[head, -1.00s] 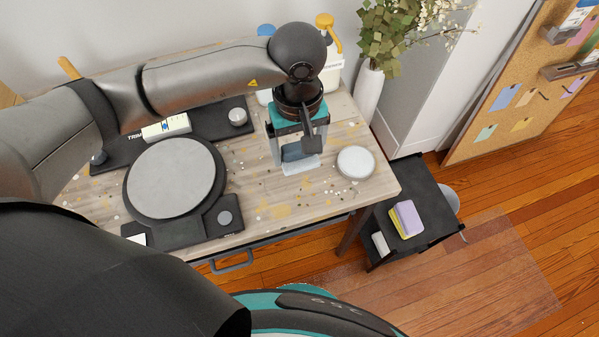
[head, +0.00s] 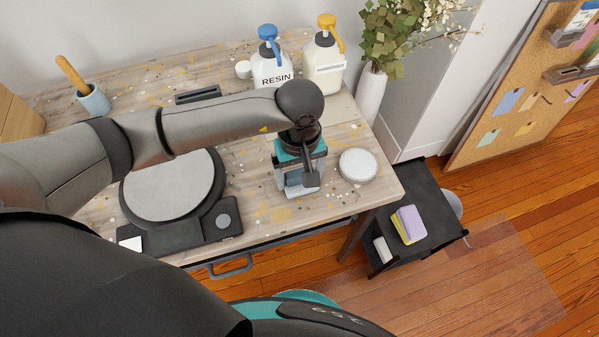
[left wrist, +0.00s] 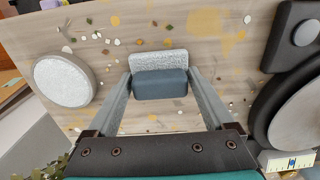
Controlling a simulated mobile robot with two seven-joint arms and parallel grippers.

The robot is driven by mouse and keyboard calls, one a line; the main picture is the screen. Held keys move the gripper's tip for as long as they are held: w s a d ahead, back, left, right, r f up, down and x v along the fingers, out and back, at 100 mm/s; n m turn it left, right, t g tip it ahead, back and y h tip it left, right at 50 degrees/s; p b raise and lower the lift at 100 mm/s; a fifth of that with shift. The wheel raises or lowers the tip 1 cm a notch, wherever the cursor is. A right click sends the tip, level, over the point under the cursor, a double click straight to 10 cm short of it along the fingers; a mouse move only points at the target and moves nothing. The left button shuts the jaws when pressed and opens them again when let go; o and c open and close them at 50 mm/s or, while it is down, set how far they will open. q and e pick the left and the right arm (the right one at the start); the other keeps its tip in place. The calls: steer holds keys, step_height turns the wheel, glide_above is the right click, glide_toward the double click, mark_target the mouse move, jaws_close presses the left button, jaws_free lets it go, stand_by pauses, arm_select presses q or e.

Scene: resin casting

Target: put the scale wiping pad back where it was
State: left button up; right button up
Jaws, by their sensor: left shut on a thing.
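The scale wiping pad (left wrist: 158,60) has a pale fuzzy face and a blue-grey grip block (left wrist: 160,86). My left gripper (left wrist: 160,77) is shut on that block, one finger at each end. In the head view my left gripper (head: 299,185) points down over the right part of the table, partly hiding the pad. I cannot tell whether the pad touches the tabletop. The scale (head: 168,188), with a round grey plate, stands to the left of the gripper, partly hidden by my arm. My right gripper is not in view.
A white round disc (head: 358,165) lies close right of the gripper. A resin bottle (head: 271,72) and a yellow-pump bottle (head: 324,70) stand behind it. A blue cup (head: 94,101) stands at the back left. A black cart (head: 425,195) holding sponges (head: 408,224) is right of the table.

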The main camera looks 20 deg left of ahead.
mark_target(299, 173)
arm_select(q)
steer(key=shift+f, duration=0.15)
steer(key=o, duration=1.1)
steer(key=shift+c, duration=0.2)
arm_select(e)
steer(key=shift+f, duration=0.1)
arm_select(q)
steer(key=shift+r, duration=0.25)
step_height(299, 173, up, 11)
steer(key=shift+f+p, duration=0.1)
steer(key=shift+p, duration=1.05)
steer(key=shift+r, duration=0.55)
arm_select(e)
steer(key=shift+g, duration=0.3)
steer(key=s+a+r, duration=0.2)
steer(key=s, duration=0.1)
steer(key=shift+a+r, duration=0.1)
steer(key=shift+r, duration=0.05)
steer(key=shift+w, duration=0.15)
